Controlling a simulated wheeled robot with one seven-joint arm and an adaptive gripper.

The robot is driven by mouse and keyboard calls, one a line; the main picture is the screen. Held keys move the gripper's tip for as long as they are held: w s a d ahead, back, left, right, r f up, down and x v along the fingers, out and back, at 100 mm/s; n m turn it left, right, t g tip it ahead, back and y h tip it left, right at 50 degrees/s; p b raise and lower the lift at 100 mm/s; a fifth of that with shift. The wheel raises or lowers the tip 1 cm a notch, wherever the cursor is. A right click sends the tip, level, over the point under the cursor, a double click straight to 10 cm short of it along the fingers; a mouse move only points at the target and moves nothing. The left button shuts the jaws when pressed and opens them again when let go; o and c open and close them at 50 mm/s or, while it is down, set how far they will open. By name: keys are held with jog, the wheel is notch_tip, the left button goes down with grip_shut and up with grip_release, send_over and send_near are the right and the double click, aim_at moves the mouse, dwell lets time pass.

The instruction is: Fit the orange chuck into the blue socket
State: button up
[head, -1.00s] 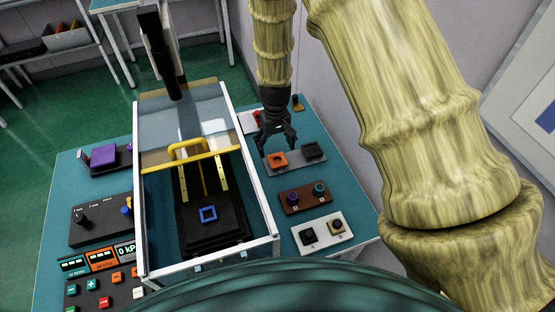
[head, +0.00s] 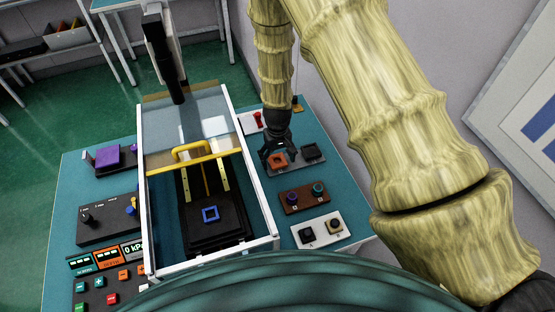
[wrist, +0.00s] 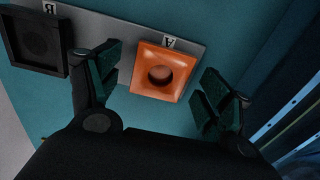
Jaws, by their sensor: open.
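The orange chuck (head: 278,160) is a square block with a round hole, sitting on the grey plate (head: 296,165) at the spot marked A. In the wrist view the orange chuck (wrist: 163,72) lies between and slightly beyond my open fingers. My gripper (head: 279,156) is open and points down just above it; in the wrist view my gripper (wrist: 157,88) has a finger on each side, with gaps to the chuck. The blue socket (head: 210,214) is a square outline on a black block inside the white-framed enclosure, left of my gripper.
A black square piece (head: 313,151) sits at spot B beside the chuck. A brown plate (head: 304,200) and a white plate (head: 322,230) with knobs lie nearer. The enclosure (head: 261,200) has white side rails and a yellow handle (head: 190,149). A control panel (head: 105,283) is at front left.

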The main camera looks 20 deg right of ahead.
jog(key=shift+f, duration=0.3)
jog(key=c, duration=1.2)
jog(key=shift+r, duration=0.1)
